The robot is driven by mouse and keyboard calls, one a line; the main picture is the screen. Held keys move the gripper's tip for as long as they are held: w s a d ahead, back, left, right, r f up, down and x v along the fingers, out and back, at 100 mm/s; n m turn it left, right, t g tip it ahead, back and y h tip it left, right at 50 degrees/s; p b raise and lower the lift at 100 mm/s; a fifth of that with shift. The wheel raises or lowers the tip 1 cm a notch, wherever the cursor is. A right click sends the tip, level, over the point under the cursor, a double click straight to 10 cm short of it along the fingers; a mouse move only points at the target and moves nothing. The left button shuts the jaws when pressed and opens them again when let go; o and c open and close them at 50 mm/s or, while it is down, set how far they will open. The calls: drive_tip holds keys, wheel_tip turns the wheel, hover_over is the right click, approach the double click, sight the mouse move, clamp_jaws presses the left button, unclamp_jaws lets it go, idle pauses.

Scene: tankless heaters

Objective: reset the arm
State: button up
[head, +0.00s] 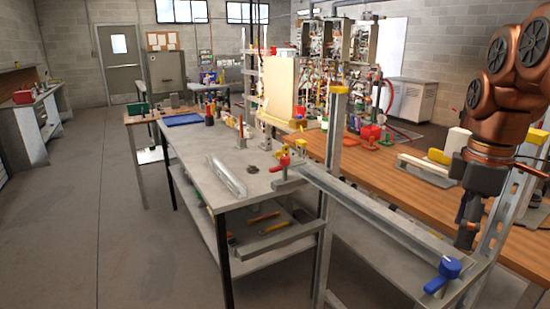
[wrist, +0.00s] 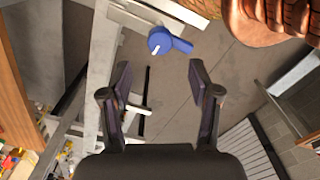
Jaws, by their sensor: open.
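My copper-coloured arm (head: 509,75) is raised at the right edge in the head view, bent, with its wrist hanging down. My gripper (head: 466,228) points down at the right, above the near end of the metal frame. In the wrist view my gripper (wrist: 160,75) has its two dark fingers spread apart with nothing between them. A blue-handled valve (head: 443,275) sits on the frame below and left of the gripper. The blue handle (wrist: 168,42) shows beyond the fingertips in the wrist view, apart from them.
A metal frame rail (head: 385,226) with a yellow-capped post runs beside the gripper. A red-handled valve (head: 284,162) sits at its far end. A wooden bench (head: 400,188) stands behind, a grey worktable (head: 205,150) at centre left. The floor (head: 90,220) at left is clear.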

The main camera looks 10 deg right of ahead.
drive_tip(key=a+f+m+p, duration=0.1)
drive_tip(key=a+f, duration=0.3)
drive_tip(key=a, duration=0.3)
drive_tip(key=a+f+m+p, duration=0.15)
drive_tip(key=a+f, duration=0.25)
drive_tip(key=a, duration=0.4)
drive_tip(key=s+a+f+m+g, duration=0.1)
drive_tip(key=s+a+f+m, duration=0.5)
drive_tip(key=s+f, duration=0.5)
drive_tip(key=shift+a+f+g+p, duration=0.3)
drive_tip(key=shift+a+g, duration=0.1)
drive_tip(key=shift+a, duration=0.45)
